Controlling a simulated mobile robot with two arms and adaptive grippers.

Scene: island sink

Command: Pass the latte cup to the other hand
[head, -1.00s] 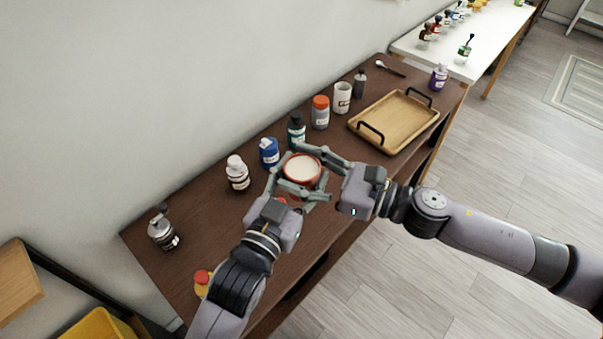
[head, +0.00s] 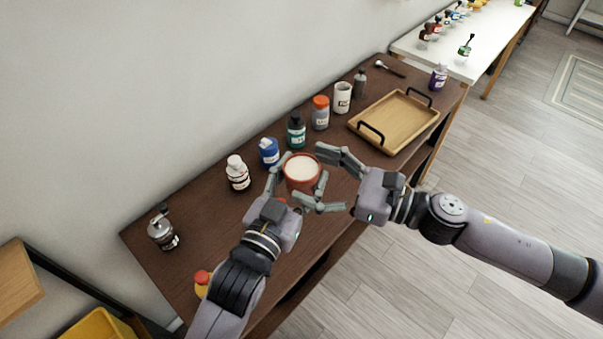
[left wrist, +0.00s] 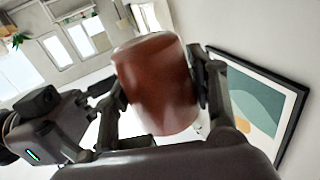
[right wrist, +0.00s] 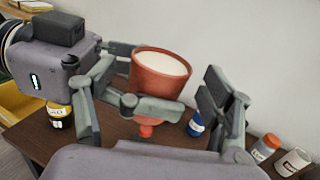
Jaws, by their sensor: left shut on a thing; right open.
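The latte cup (head: 302,170) is reddish brown with a pale, milky top. It is held upright above the brown table. My left gripper (head: 297,183) is shut on it, with its fingers at the cup's sides; the cup also fills the middle of the left wrist view (left wrist: 156,84). My right gripper (head: 334,182) is open at the cup's right side. In the right wrist view the cup (right wrist: 160,73) shows between and beyond the right gripper's spread fingers (right wrist: 165,115), closer to the left one.
A wooden tray (head: 395,122) with black handles lies to the right.

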